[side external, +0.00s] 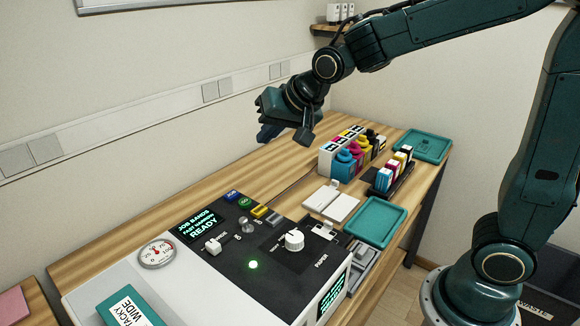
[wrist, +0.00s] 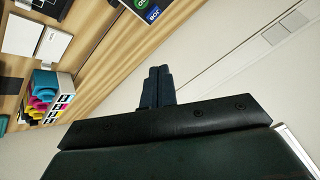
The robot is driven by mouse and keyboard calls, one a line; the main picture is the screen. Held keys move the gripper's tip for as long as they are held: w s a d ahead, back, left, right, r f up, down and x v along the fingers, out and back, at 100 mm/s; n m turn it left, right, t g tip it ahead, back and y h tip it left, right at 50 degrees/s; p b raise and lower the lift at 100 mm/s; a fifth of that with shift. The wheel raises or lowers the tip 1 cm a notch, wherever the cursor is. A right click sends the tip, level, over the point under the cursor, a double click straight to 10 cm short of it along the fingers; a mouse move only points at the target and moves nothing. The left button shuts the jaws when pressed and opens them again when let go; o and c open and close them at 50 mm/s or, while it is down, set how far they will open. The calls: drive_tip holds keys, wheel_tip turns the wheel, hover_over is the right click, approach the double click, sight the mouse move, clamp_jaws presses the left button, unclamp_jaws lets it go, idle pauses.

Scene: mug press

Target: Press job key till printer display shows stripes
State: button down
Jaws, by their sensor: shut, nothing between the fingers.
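The printer's dark control panel is in the side external view, with a display (side external: 203,226) reading "JOB BANDS", a smaller line and "READY" in green letters. The blue job key (side external: 233,196) sits at the panel's back edge, beside a green key (side external: 245,202). My gripper (side external: 268,133) is raised above the back of the table, behind and above the panel, clear of the keys. Its fingers (wrist: 155,86) are together and empty in the wrist view.
Ink bottles and cartons (side external: 345,160) stand right of my gripper, with a cartridge rack (side external: 390,178) near them. Teal trays (side external: 368,224) lie to the right. The wall is close behind.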

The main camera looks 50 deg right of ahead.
drive_tip(key=m+t, duration=0.1)
drive_tip(key=m, duration=0.1)
hover_over(235, 199)
wheel_tip(235, 199, down, 5)
drive_tip(key=shift+s+r, duration=0.1)
drive_tip(key=shift+r, duration=0.1)
drive_tip(key=shift+f, duration=4.4)
drive_tip(key=shift+f, duration=0.9)
drive_tip(key=shift+r, duration=0.95)
